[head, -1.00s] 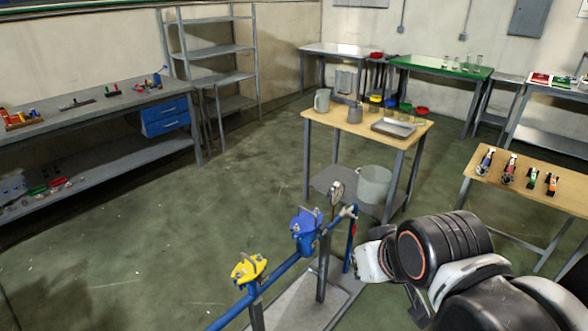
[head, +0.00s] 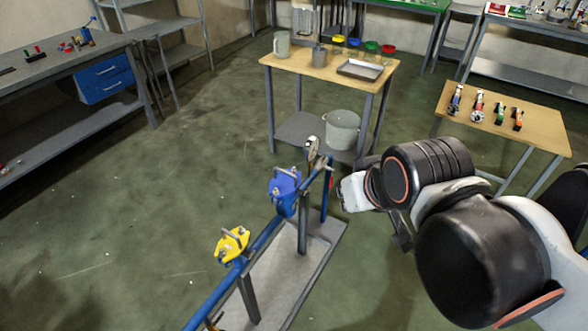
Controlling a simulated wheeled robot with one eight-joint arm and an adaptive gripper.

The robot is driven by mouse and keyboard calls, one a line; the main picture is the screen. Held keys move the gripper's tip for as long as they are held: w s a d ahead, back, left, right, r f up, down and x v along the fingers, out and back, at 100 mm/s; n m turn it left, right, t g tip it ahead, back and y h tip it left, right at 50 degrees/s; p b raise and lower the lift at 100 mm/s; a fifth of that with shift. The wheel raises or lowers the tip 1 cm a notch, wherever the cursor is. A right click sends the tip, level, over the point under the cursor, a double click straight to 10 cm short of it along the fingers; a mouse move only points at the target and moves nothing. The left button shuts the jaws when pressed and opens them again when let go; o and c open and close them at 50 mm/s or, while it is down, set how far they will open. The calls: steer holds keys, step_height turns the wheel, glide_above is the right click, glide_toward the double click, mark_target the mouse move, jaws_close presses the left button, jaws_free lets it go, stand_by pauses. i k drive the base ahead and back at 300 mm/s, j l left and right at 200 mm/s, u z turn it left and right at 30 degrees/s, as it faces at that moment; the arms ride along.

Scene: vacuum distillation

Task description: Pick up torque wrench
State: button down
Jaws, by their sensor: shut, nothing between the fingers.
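I cannot pick out a torque wrench for certain. A thin dark tool (head: 7,70) lies at the left edge on the grey workbench (head: 85,62), too small and cut off to identify. My arm reaches in from the right, and my gripper (head: 403,240) shows only as a small dark part below the arm, mostly hidden. It is shut and empty, well away from the workbench and apart from the blue pipe rig.
The blue pipe rig (head: 256,243) with yellow and blue valves stands close in front. A wooden table (head: 300,68) with containers stands behind it, and another (head: 535,133) with several small tools is at right. Open floor (head: 190,170) lies between workbench and rig.

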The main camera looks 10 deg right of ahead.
mark_target(456, 98)
steer(key=z, duration=1.4)
steer(key=i+l+u, duration=0.15)
steer(key=i+l, duration=0.2)
steer(key=i+l+u, duration=0.15)
steer(key=i+l, duration=0.3)
steer(key=i+l+u, duration=0.15)
steer(key=i+l, duration=0.2)
steer(key=i+l+u, duration=0.15)
steer(key=i+l, duration=0.2)
steer(key=l, duration=0.25)
steer(key=i+l+u, duration=0.1)
steer(key=i+l, duration=0.2)
steer(key=l, duration=0.25)
steer(key=i+l+u, duration=0.15)
steer(key=i+l, duration=0.15)
steer(key=l, duration=0.25)
steer(key=i+l+u, duration=0.15)
steer(key=l, duration=0.45)
steer(key=i+l+u, duration=0.15)
steer(key=i+l, duration=0.15)
steer(key=l, duration=0.3)
